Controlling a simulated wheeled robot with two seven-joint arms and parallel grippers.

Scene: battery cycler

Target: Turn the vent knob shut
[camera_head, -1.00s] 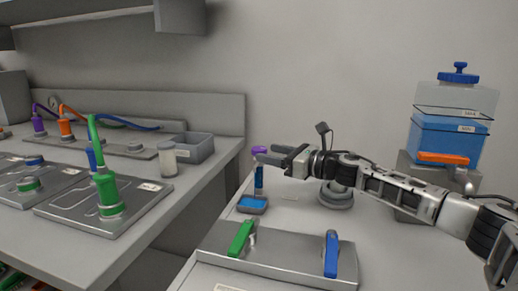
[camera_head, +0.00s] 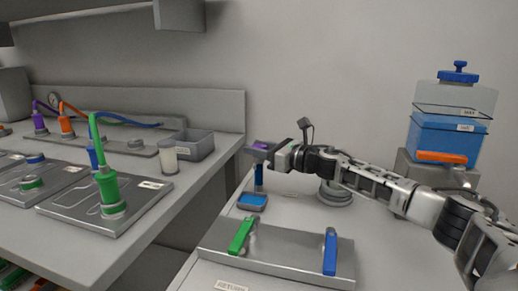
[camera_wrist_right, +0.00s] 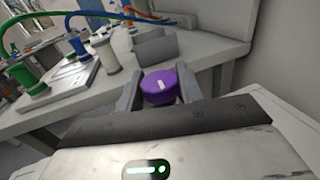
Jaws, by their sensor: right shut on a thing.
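A purple knob (camera_head: 260,145) with a white mark on its top sits on an upright blue post (camera_head: 259,178) that rises from a small base with a blue top (camera_head: 252,199), near the left edge of the right-hand bench. My right gripper (camera_head: 257,151) comes in level from the right and is shut on the purple knob. In the right wrist view the purple knob (camera_wrist_right: 158,88) lies between the two fingers of my right gripper (camera_wrist_right: 160,80). Its lower part is hidden there. My left gripper is out of view.
A metal plate (camera_head: 290,250) with a green handle (camera_head: 241,236) and a blue handle (camera_head: 330,252) lies in front. A gap separates this bench from the left bench (camera_head: 140,226), which holds cables and a grey bin (camera_head: 192,146).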

